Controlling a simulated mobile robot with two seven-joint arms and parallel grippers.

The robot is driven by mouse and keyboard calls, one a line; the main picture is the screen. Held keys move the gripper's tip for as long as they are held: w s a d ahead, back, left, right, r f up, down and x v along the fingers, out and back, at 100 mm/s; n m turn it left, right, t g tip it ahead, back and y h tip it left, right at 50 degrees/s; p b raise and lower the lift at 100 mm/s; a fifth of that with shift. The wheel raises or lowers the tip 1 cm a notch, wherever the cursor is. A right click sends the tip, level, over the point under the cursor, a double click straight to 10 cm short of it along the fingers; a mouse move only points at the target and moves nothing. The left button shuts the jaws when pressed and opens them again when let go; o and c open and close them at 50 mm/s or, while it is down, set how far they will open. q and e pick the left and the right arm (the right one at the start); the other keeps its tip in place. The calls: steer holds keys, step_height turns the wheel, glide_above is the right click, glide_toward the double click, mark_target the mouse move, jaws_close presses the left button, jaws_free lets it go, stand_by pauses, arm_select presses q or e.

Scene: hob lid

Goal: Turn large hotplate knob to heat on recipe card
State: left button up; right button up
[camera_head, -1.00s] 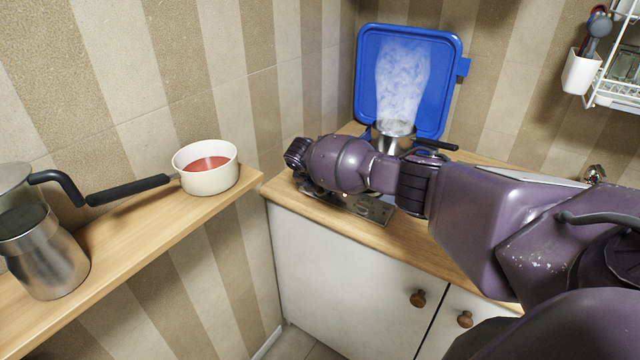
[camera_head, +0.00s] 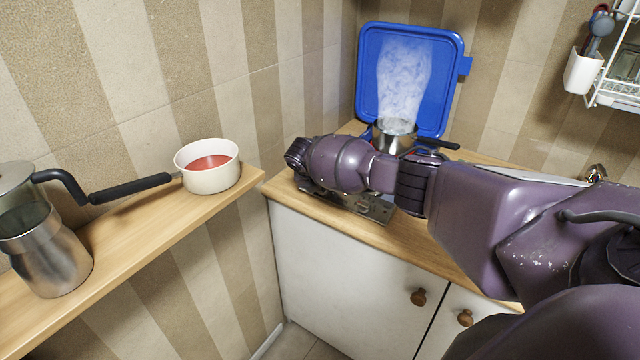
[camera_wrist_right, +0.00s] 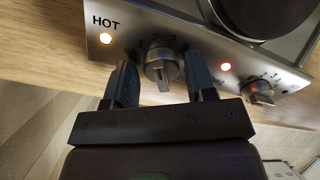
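In the right wrist view, the steel hob front (camera_wrist_right: 206,68) carries two knobs with printed numbers. One knob (camera_wrist_right: 163,68) is near the HOT label; the other knob (camera_wrist_right: 259,92) is further right. My right gripper (camera_wrist_right: 160,63) is open, its fingers on either side of the knob near HOT, with small gaps visible. The knob's grip ridge points towards the gripper; its exact setting is unclear. In the head view, my right forearm hides the knobs and most of the hob (camera_head: 372,207). I cannot make out a recipe card. My left gripper is not in view.
A steaming pot (camera_head: 392,136) stands before the raised blue lid (camera_head: 365,85). A white saucepan (camera_head: 208,180) and a metal coffee pot (camera_head: 52,255) stand on the left shelf.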

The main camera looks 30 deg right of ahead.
steer(key=shift+o, duration=0.5)
steer(key=shift+r, duration=0.15)
steer(key=shift+w, duration=0.1)
steer(key=shift+a+r, duration=0.15)
steer(key=shift+r, duration=0.35)
steer(key=p+v, duration=0.1)
steer(key=v, duration=0.8)
steer(key=shift+s+a+r, duration=0.2)
steer(key=shift+a+r, duration=0.05)
steer(key=s+a+f+m+t+y, duration=0.2)
steer(key=s+a+f+m+y, duration=0.25)
steer(key=s+a+f, duration=0.55)
steer(key=s+a+f+m+t+y, duration=0.25)
steer(key=s+a+f+m, duration=0.45)
steer(key=f, duration=0.5)
steer(key=s+d+r+m+t+h, duration=0.1)
steer(key=s+d+m+t, duration=0.1)
steer(key=s+m, duration=0.6)
steer(key=s+d+r+m+t, duration=0.1)
steer(key=s+d+m+t, duration=0.2)
steer(key=s+m, duration=0.5)
steer(key=s, duration=0.4)
steer(key=shift+s+d+r+h, duration=0.15)
steer(key=shift+s+d+h, duration=0.15)
steer(key=shift+h, duration=0.1)
